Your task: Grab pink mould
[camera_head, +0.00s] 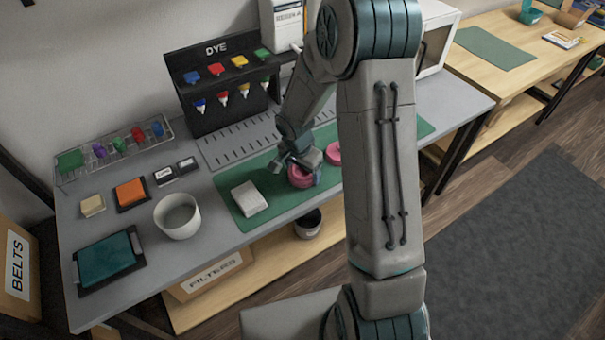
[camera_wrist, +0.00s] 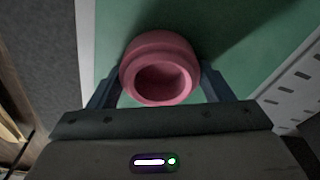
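A round, hollow pink mould (camera_head: 301,178) is at the middle of the green mat, directly below my gripper (camera_head: 300,164). In the wrist view the pink mould (camera_wrist: 160,72) sits between the two fingers of my gripper (camera_wrist: 160,85), its round opening facing the camera. One finger is close along each side, with no clear gap. The fingertips are partly hidden by the mould, so I cannot tell whether they press on it. A second pink piece (camera_head: 333,153) lies to the right on the mat, partly hidden by my arm.
The green mat (camera_head: 238,217) also holds a pale block (camera_head: 249,198) left of the mould. A white bowl (camera_head: 177,216), an orange block (camera_head: 130,192) and a teal tablet (camera_head: 107,258) are further left. A dye rack (camera_head: 212,105) stands behind.

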